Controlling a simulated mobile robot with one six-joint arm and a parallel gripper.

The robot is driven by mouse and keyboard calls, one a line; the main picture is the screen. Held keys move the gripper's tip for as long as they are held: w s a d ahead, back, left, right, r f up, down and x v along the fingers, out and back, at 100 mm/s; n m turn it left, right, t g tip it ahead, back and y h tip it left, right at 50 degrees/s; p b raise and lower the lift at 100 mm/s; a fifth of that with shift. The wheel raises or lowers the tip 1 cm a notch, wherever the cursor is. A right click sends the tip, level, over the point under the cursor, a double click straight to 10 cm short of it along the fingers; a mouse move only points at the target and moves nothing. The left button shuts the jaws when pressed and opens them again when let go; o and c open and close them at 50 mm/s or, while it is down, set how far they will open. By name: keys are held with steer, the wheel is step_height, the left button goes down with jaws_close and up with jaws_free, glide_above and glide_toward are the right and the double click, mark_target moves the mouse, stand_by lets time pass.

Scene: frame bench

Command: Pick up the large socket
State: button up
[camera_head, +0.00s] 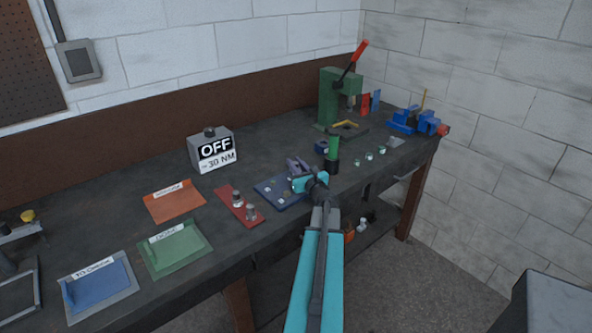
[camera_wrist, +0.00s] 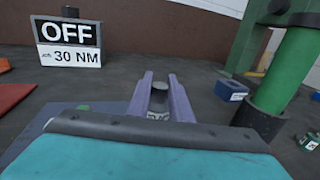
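My gripper (camera_head: 297,163) is above the far right part of the blue mat (camera_head: 268,193). In the wrist view, its two lavender fingers (camera_wrist: 160,78) stand apart, with a small dark-topped, silvery cylinder (camera_wrist: 158,102) between them. It looks like a socket, but whether the fingers press on it is not clear. Its lower end is hidden by my gripper. Two silvery sockets (camera_head: 236,197) (camera_head: 251,212) stand upright on the red tray (camera_head: 224,199), left of my gripper. Their relative size is hard to judge.
A green upright cylinder with a dark base (camera_head: 332,153) stands close right of my gripper. A green press (camera_head: 336,98) and blue vise (camera_head: 412,122) are farther back. An "OFF 30 NM" box (camera_head: 211,150) stands behind left. Orange, green and blue labelled trays lie left.

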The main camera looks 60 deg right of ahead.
jaws_close()
steer(key=shift+r, duration=0.1)
